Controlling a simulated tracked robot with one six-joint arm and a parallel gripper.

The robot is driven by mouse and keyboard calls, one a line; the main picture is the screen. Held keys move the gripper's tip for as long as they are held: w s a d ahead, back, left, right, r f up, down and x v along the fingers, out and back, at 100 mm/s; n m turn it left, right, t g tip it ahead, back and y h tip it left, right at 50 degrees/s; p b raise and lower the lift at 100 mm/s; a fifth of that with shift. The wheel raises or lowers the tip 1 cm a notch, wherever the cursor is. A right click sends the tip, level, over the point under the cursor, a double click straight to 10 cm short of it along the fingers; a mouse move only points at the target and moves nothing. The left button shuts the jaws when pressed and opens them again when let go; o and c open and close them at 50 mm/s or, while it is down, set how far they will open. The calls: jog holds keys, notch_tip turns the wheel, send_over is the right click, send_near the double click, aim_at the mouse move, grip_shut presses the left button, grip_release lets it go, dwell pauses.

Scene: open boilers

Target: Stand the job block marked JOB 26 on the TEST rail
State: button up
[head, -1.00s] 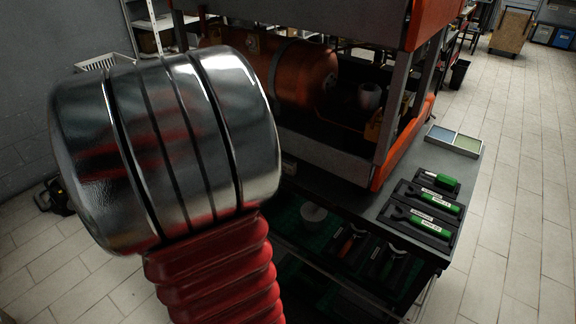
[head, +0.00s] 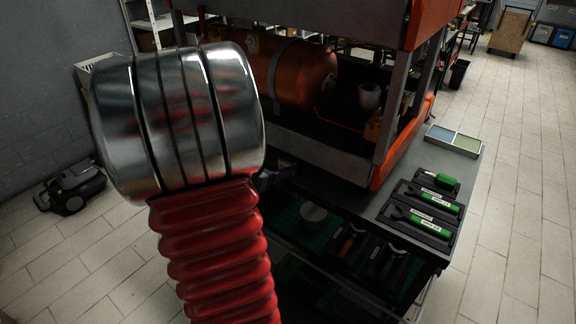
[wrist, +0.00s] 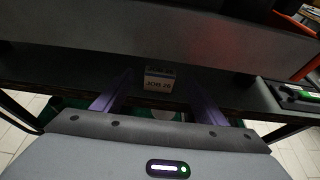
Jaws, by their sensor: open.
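A small pale job block (wrist: 158,80) with a blue band shows in the wrist view. It rests on the dark bench top, and its dark print, upside down in this view, appears to read JOB 26. My gripper (wrist: 159,93) is open, with one purple finger on each side of the block's line and gaps showing on both sides. Whether the fingertips reach past the block I cannot tell. In the head view, part of my gripper (head: 278,174) shows at the bench edge behind my arm; the block is hidden there. I cannot identify the TEST rail.
The orange-framed boiler (head: 300,75) stands over the back of the bench. A blue and green tray (head: 453,140) and green-handled tools (head: 430,208) lie at the right. A lower shelf (head: 313,212) holds a white cup and tools. Tiled floor is clear at right.

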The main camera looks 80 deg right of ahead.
aim_at(285, 161)
jog(key=shift+x, duration=2)
jog(key=shift+a, duration=0.1)
jog(key=shift+c, duration=0.2)
jog(key=c, duration=1.2)
jog(key=shift+r, duration=0.15)
jog(key=shift+r, duration=0.15)
jog(key=shift+w+a, duration=0.1)
jog(key=shift+a, duration=0.15)
jog(key=w+a, duration=0.2)
jog(key=a, duration=0.3)
jog(key=w+a, duration=0.2)
jog(key=a, duration=0.3)
jog(key=w+a, duration=0.3)
jog(key=a, duration=0.3)
jog(key=shift+s, duration=0.1)
